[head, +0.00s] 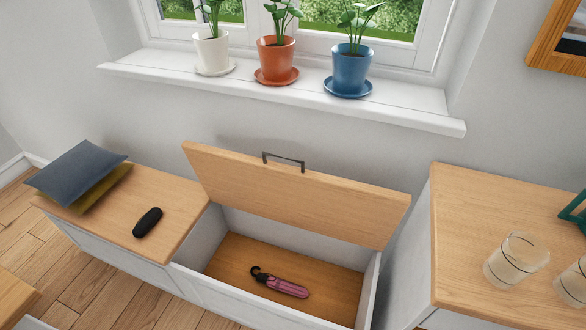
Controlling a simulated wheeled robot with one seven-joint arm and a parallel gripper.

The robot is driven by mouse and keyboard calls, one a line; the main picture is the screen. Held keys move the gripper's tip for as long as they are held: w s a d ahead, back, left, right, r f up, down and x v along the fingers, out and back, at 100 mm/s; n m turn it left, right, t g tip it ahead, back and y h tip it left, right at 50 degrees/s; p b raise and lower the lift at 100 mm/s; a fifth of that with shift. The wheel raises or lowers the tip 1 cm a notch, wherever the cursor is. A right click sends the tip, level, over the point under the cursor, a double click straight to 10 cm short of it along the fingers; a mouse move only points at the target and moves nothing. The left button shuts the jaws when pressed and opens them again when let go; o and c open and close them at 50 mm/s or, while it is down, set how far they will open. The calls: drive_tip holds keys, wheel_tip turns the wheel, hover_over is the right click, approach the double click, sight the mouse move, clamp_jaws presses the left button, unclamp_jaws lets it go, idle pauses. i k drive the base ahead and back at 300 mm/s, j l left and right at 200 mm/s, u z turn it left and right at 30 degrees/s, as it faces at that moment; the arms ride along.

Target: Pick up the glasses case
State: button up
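A small black, rounded, elongated case (147,222), which looks like the glasses case, lies on the closed wooden top of the bench's left section (165,196). It sits right of the stacked cushions and left of the open compartment, apart from both. My gripper is not in the head view.
The wooden lid (300,195) stands open over a compartment holding a folded pink umbrella (281,285). Blue-grey (80,170) and olive (97,194) cushions lie at the left. A cabinet (500,215) with glass jars (515,259) stands right. Potted plants line the sill (420,113).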

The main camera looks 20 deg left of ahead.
sight(142, 228)
drive_tip(key=u, duration=1.55)
drive_tip(key=i+j+z, duration=0.25)
drive_tip(key=i+j, duration=0.45)
drive_tip(key=i+j+z, duration=0.25)
drive_tip(key=i+j, duration=0.6)
